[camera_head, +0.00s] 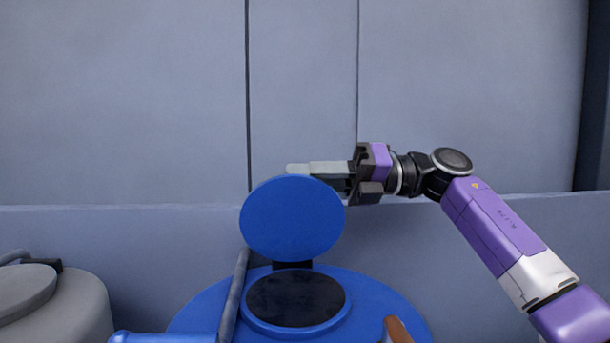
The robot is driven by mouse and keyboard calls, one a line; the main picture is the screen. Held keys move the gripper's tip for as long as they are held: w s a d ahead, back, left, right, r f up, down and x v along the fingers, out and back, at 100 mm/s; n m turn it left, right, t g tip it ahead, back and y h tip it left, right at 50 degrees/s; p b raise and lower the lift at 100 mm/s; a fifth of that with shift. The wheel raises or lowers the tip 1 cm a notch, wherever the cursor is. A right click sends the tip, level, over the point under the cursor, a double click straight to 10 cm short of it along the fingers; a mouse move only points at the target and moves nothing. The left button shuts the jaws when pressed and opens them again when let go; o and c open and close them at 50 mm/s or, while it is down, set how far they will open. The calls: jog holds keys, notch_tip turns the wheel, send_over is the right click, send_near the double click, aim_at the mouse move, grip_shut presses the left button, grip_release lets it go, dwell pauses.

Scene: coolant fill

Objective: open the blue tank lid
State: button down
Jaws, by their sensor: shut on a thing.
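The blue tank lid (291,219) stands raised and tilted back on its hinge behind the round dark opening (295,298) of the blue tank (385,300). The opening is uncovered. My gripper (298,169) reaches in from the right and is shut at the lid's upper edge. The fingers lie across the top of the lid, and their lower parts are partly hidden behind it.
A grey tank (60,310) stands at the lower left. A grey rod (234,297) leans beside the opening, with a blue cylinder (160,338) near it. A brown piece (397,330) shows at lower right. A grey panelled wall (120,110) is behind; space above the lid is clear.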

jog(key=shift+w+f, duration=0.3)
jog(key=shift+w, duration=0.05)
jog(key=shift+f, duration=0.15)
jog(key=c, duration=1.5)
grip_release()
jog(key=shift+w+f, duration=0.1)
jog(key=shift+r, duration=0.3)
jog(key=shift+d, duration=0.1)
jog(key=d+b, duration=0.2)
jog(key=d, duration=0.5)
jog(key=shift+d, duration=0.3)
